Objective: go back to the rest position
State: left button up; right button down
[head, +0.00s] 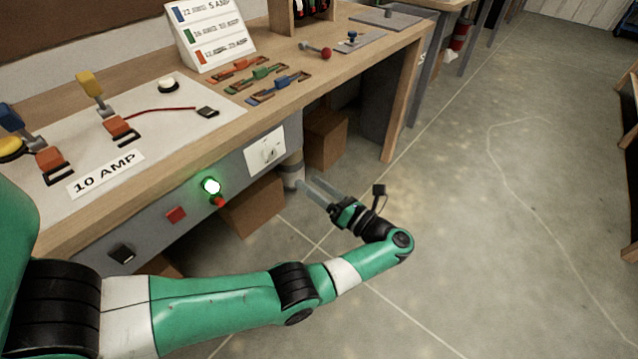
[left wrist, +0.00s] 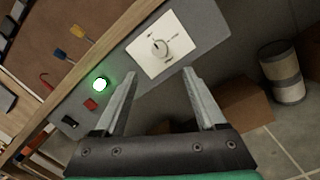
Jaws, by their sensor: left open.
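My left gripper (head: 318,192) is in front of the workbench, below the edge of its top and near the front panel. Its fingers are apart with nothing between them; the left wrist view shows the same open gripper (left wrist: 157,88). Past the fingertips in that view is a white plate with a round knob (left wrist: 160,47) on the grey panel. The knob plate also shows in the head view (head: 265,150). The gripper appears apart from the panel. My left arm reaches in from the lower left. My right gripper is in neither view.
A lit green lamp (head: 211,186) and a red button (head: 176,215) are on the panel. Cardboard boxes (head: 252,208) stand under the bench (head: 215,117). Levers, coloured fuses (head: 262,73) and a label stand (head: 210,32) are on top. The floor to the right is clear.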

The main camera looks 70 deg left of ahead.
pick_arm(q)
jog(key=shift+s+a, duration=0.2)
jog(key=shift+a, duration=0.2)
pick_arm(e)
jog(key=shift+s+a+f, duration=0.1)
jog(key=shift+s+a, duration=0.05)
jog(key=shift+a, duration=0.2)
pick_arm(q)
jog(key=shift+d+r, duration=0.1)
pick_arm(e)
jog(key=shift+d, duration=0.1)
